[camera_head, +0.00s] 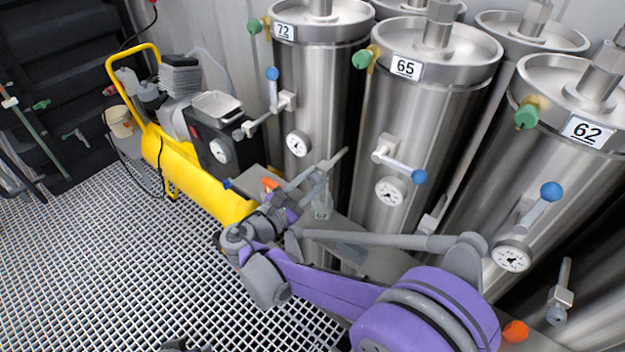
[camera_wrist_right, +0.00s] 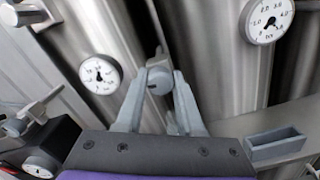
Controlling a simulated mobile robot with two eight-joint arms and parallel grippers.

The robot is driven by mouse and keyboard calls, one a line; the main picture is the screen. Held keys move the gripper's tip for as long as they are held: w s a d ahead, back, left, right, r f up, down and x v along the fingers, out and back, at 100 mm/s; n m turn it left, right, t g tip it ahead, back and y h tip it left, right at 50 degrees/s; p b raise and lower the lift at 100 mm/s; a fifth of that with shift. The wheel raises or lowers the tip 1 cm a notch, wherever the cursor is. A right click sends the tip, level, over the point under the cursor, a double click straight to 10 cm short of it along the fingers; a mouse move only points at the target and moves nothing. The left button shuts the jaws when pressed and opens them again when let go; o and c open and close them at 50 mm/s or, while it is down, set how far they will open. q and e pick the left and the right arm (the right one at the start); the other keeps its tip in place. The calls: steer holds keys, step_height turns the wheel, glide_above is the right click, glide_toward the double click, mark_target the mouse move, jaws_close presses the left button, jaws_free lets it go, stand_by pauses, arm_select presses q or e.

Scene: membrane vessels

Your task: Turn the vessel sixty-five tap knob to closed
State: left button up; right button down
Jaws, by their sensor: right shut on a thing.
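Vessel sixty-five (camera_head: 425,115) is the steel cylinder in the middle of the head view, with a white "65" label (camera_head: 406,68). On its front are a tap with a blue knob (camera_head: 419,176) and, below it, a round gauge (camera_head: 389,191). My right gripper (camera_head: 328,168) is to the left of that gauge, low between vessels 72 and 65. In the right wrist view, its two fingers (camera_wrist_right: 157,88) are shut on a round grey knob (camera_wrist_right: 158,80) between two gauges. Which vessel this knob belongs to is unclear.
Vessel 72 (camera_head: 312,95) stands to the left and vessel 62 (camera_head: 572,165) to the right, close together. A yellow compressor (camera_head: 185,165) stands at the left. A small open grey box (camera_wrist_right: 276,144) is right of the gripper. The grating floor (camera_head: 150,270) is mostly clear.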

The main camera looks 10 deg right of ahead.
steer(key=m, duration=0.3)
steer(key=shift+m, duration=0.4)
steer(key=m, duration=0.3)
steer(key=shift+m, duration=0.3)
steer(key=m, duration=0.4)
steer(key=shift+r, duration=0.1)
steer(key=shift+m+p, duration=0.35)
steer(key=shift+m, duration=1.55)
steer(key=c, duration=0.5)
jaws_free()
steer(key=shift+a, duration=0.1)
